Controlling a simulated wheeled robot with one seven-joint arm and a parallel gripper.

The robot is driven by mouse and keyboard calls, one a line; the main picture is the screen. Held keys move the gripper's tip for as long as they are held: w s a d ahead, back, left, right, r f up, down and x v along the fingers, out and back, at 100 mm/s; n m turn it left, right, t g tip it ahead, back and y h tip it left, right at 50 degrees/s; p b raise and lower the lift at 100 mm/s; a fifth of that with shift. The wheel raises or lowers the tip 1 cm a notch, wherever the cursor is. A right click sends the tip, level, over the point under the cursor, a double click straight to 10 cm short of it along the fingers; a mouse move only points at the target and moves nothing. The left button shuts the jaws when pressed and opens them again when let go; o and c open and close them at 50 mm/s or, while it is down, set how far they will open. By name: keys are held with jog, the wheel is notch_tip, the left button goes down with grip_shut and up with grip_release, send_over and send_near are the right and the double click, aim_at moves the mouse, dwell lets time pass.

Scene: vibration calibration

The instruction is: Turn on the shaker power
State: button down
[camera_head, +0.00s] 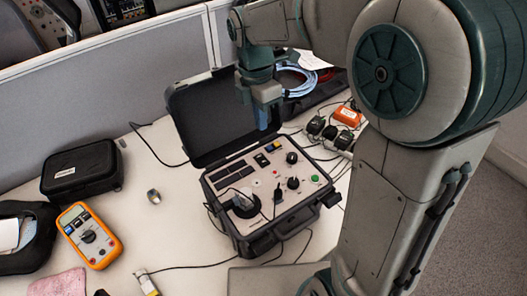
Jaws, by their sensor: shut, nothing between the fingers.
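The shaker (268,205) is a unit in an open black case, standing on the white desk in the middle of the head view. Its grey panel carries knobs, dark displays, a green button (314,178) at the right and a small dark and yellow switch area (273,146) near the top. The case lid (200,112) stands open behind the panel. My gripper (263,122) is above the panel's back edge, pointing down. It is shut and empty, and appears apart from the panel. Which control is the power switch cannot be told for sure.
A yellow multimeter (89,236), a black case (82,170) and a pink cloth (56,284) lie at left. An orange box (347,116), power plugs (322,129) and a blue cable coil (300,82) are behind right. A grey partition (110,90) rises behind. Cables run around the case.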

aim_at(264, 161)
jog(key=f, duration=0.7)
jog(key=s+f, duration=0.1)
jog(key=f, duration=0.3)
jog(key=shift+s+d+f, duration=0.1)
jog(key=shift+d+f, duration=0.05)
jog(key=shift+d, duration=0.15)
